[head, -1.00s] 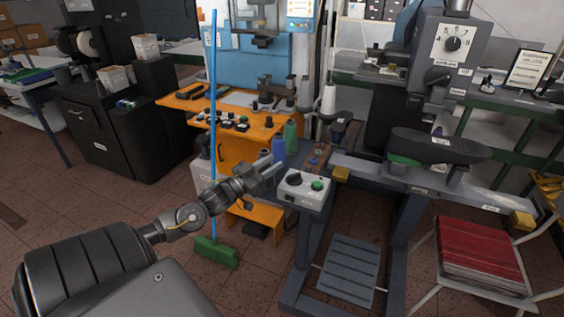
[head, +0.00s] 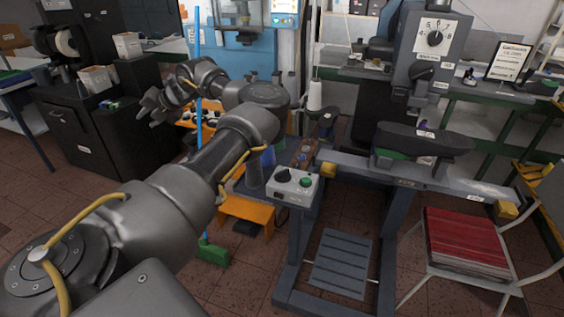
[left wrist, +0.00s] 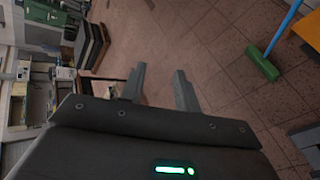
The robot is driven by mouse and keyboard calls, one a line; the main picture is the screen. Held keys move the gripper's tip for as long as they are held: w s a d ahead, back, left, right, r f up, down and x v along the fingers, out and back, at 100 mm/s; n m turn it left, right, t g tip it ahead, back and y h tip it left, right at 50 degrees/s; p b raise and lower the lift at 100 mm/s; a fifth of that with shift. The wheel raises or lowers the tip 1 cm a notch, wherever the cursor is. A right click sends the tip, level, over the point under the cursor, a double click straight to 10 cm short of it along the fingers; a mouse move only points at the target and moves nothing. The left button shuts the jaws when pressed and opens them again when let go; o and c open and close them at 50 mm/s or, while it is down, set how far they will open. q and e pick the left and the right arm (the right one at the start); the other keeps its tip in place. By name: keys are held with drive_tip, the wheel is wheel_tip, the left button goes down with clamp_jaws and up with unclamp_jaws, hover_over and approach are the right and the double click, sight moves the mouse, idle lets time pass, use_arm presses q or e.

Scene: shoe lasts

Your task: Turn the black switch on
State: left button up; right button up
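A white control box (head: 292,190) is mounted at the front left of the grey bench. It carries a black rotary switch (head: 283,175) on the left and a green button (head: 305,182) on the right. The switch's exact setting is too small to read. My left gripper (head: 152,108) is in front of the dark cabinet, far to the left of the box and apart from it. In the left wrist view, its two fingers (left wrist: 160,72) are spread with nothing between them. The box and switch cannot be made out there. My right gripper is not in view.
My left arm crosses in front of the orange table (head: 245,210) and passes close to the blue-handled green broom (head: 212,254). A machine with a dial (head: 436,38) stands behind the bench.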

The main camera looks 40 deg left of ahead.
use_arm(q)
drive_tip(key=w+d+f+m+t+h, duration=0.2)
drive_tip(key=w+d+f+t, duration=0.1)
drive_tip(key=w+d, duration=0.6)
drive_tip(key=m+t+h, duration=0.2)
drive_tip(key=m+h, duration=0.6)
drive_tip(key=m, duration=0.2)
hover_over(283, 172)
wheel_tip(283, 172, down, 3)
wheel_tip(283, 172, down, 10)
drive_tip(key=p, duration=0.3)
drive_tip(key=shift+w+a+f, duration=0.1)
drive_tip(key=shift+a+f, duration=0.05)
drive_tip(key=shift+f, duration=0.1)
clamp_jaws()
